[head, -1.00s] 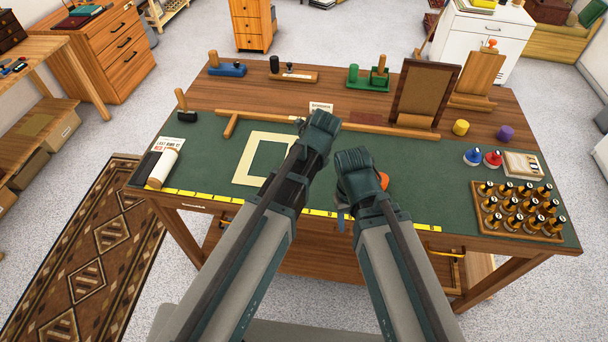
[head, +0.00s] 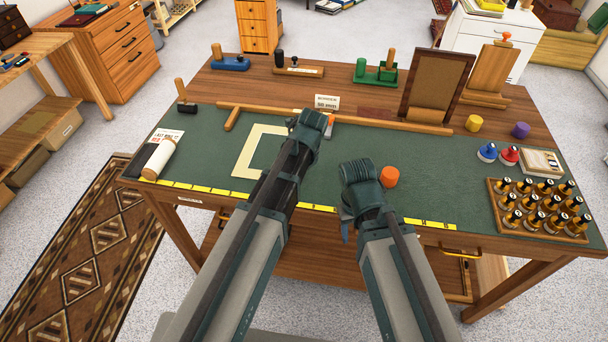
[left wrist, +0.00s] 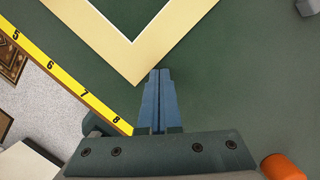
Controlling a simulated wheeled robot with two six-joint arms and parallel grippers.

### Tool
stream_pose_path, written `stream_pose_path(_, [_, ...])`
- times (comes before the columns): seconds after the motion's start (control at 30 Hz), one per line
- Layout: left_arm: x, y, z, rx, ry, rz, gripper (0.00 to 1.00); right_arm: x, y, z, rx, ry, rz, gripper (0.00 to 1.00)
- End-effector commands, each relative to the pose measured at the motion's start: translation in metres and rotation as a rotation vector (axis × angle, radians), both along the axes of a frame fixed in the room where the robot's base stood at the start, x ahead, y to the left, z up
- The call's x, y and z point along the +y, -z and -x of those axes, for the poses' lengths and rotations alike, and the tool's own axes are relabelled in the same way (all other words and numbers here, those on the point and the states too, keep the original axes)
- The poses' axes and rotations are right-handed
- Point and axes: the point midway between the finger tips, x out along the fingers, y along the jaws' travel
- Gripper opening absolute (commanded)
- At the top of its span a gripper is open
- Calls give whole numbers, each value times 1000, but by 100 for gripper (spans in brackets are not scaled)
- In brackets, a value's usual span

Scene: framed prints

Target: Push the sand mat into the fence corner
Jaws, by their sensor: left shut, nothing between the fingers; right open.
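The sand mat (head: 243,163) is a flat, pale sand-coloured frame on the green work surface (head: 215,160). My left forearm hides its right part in the head view. The fence (head: 340,119) is a wooden rail behind the mat; its short leg (head: 231,118) makes a corner at the left. The mat lies apart from this leg. In the left wrist view my left gripper (left wrist: 160,74) is shut and empty, its tips close beside the mat's corner (left wrist: 137,72); I cannot tell if they touch. My right gripper (head: 346,225) is open and empty, nearer the table's front edge.
An orange cylinder (head: 390,176) stands beside my right gripper. A yellow ruler strip (head: 190,187) runs along the front edge. A white roll (head: 160,158) lies at left. A bottle tray (head: 496,208) stands at right. A brown frame (head: 436,82) stands behind the fence.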

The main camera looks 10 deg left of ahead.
Motion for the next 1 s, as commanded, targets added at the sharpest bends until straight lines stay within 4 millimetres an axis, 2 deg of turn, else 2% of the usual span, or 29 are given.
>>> stream_pose_path(0.37, [2, 0, -2, 0, 0, 0, 0, 0, 0, 0, 0, 0, 0, 50])
stream_pose_path(0.47, [11, 0, -12, 0, -2, 0, 0, 0, 0, 0, 0, 0, 0, 50])
stream_pose_path(0.6, [37, 0, -38, -1, -5, 1, 0, 0, 0, 0, 0, 0, 0, 50])
stream_pose_path(1.0, [38, 0, -35, 0, 1, 0, 0, 0, 0, 0, 0, 0, 0, 50])
